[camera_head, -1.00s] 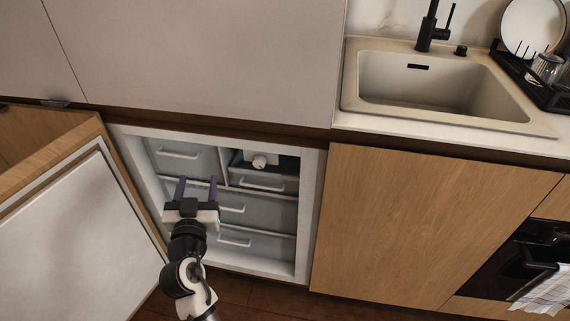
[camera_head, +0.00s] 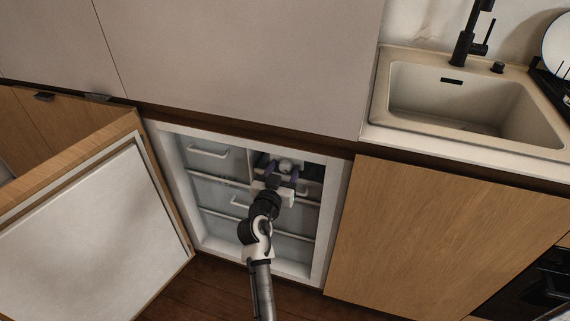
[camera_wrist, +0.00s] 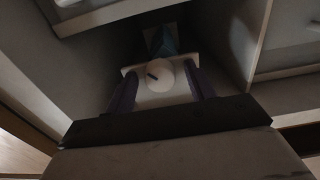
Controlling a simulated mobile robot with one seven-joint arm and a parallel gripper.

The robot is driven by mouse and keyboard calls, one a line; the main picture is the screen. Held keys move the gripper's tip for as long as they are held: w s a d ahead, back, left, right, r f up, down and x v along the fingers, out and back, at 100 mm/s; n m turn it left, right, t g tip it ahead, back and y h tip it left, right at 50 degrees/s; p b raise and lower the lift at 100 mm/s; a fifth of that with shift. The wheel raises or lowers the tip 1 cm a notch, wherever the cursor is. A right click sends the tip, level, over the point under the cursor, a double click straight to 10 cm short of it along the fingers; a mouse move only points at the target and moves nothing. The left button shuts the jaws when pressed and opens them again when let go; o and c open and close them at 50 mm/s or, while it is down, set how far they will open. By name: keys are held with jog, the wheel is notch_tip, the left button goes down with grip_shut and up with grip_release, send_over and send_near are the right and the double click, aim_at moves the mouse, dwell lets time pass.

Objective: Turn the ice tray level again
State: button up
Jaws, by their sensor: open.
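The ice tray unit sits in the upper right compartment of the open freezer. Its round white knob (camera_head: 286,165) shows in the head view just beyond my fingers. In the wrist view the knob (camera_wrist: 160,76) with a short dark mark stands on a white front plate (camera_wrist: 150,100). A bluish part (camera_wrist: 163,42), which looks like the tray, shows dimly behind it; its tilt is hard to tell. My gripper (camera_head: 281,177) is open, with its purple fingers on either side of the knob. Whether the fingers touch the knob cannot be told.
The freezer door (camera_head: 85,225) stands open at the left. White-handled drawers (camera_head: 208,152) lie left of and below the compartment. Compartment walls stand close on both sides of my gripper. A wooden cupboard front (camera_head: 430,240) is at the right, below the sink (camera_head: 470,100).

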jog(key=shift+x, duration=0.8)
jog(key=shift+c, duration=0.4)
jog(key=c, duration=0.9)
